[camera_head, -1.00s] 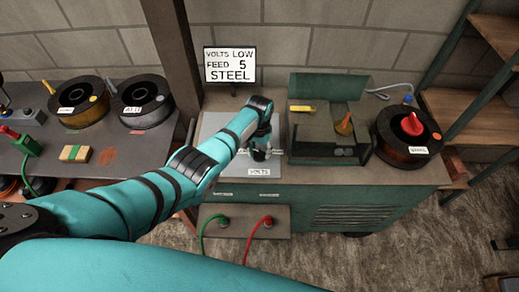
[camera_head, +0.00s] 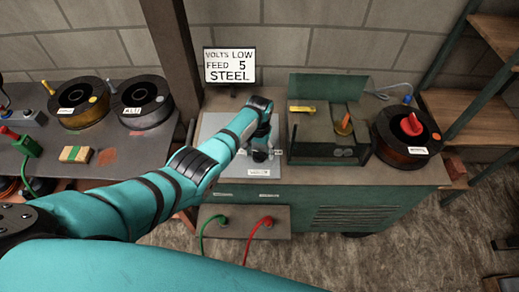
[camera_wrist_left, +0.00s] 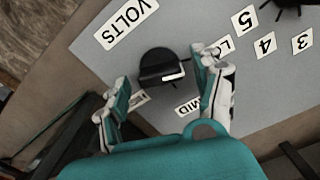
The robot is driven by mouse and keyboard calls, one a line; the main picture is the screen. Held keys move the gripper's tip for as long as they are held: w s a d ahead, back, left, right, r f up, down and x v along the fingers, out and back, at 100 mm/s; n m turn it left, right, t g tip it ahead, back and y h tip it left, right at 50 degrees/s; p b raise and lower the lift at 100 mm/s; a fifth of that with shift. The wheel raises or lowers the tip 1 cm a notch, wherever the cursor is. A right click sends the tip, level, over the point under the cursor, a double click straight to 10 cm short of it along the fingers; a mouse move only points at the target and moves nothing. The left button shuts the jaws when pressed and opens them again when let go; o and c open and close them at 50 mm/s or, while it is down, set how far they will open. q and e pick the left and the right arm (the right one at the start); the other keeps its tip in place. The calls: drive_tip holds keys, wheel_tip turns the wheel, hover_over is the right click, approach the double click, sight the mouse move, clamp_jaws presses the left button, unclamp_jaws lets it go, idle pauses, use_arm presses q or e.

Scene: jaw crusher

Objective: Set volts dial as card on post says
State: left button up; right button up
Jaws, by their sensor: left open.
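The card (camera_head: 229,65) stands behind the bench and reads VOLTS LOW, FEED 5, STEEL. The volts dial (camera_wrist_left: 160,66) is a black round knob with a white mark, on a grey panel (camera_wrist_left: 250,85) beside the VOLTS label (camera_wrist_left: 127,22). Around it are a partly covered LOW label (camera_wrist_left: 222,46), a MID label (camera_wrist_left: 189,105) and a label mostly hidden by a finger. The white mark lies on the knob's lower right side. My left gripper (camera_wrist_left: 161,72) is open, with a finger on either side of the knob; contact cannot be told. In the head view the gripper (camera_head: 260,150) hides the dial.
Another black knob (camera_wrist_left: 289,4) sits by the numbers 3, 4 and 5. Right of the panel are an open green box (camera_head: 327,130) and a wire spool (camera_head: 408,135). More spools (camera_head: 146,103) stand on the left table. Green and red cables (camera_head: 268,222) hang below.

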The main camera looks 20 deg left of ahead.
sight(259, 152)
use_arm(q)
drive_tip(key=shift+r, duration=0.1)
wheel_tip(259, 152, up, 12)
idle(0.5)
